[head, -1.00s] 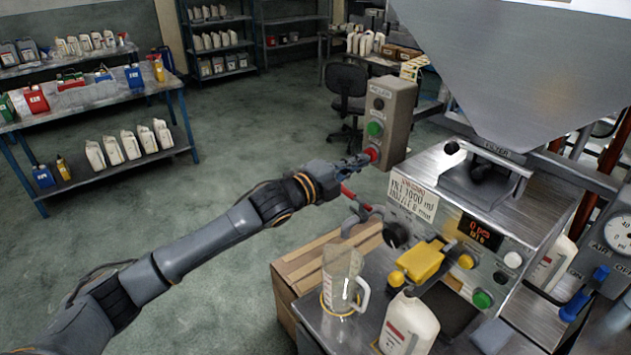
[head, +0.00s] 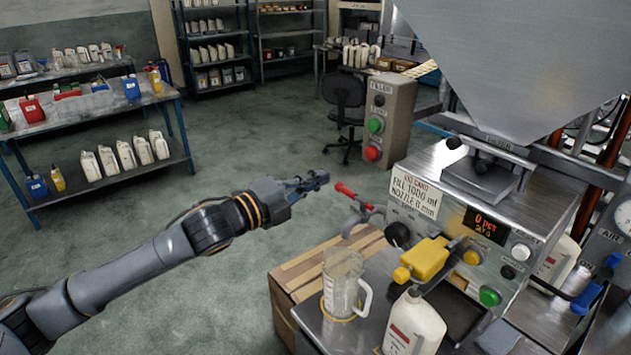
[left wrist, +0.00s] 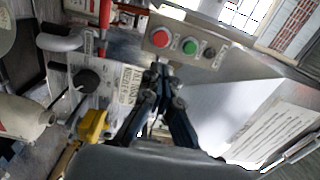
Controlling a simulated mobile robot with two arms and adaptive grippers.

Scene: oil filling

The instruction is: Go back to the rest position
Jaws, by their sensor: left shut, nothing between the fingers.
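My left gripper (head: 318,180) is shut and empty. In the head view it hangs in the air left of the filling machine, just left of the red-handled lever (head: 352,194). It touches nothing that I can see. In the left wrist view its fingers (left wrist: 158,72) meet at the tips, with the control box (left wrist: 185,42) beyond them. The control box (head: 386,118) also shows in the head view, with a green button (head: 376,125) above a red button (head: 372,153). My right gripper is in neither view.
The filling machine (head: 425,215) stands at the right. A clear measuring jug (head: 340,280) and a white jug (head: 412,322) stand on its metal bench. Blue-framed shelves (head: 120,178) are at the left. Open floor (head: 255,130) lies between.

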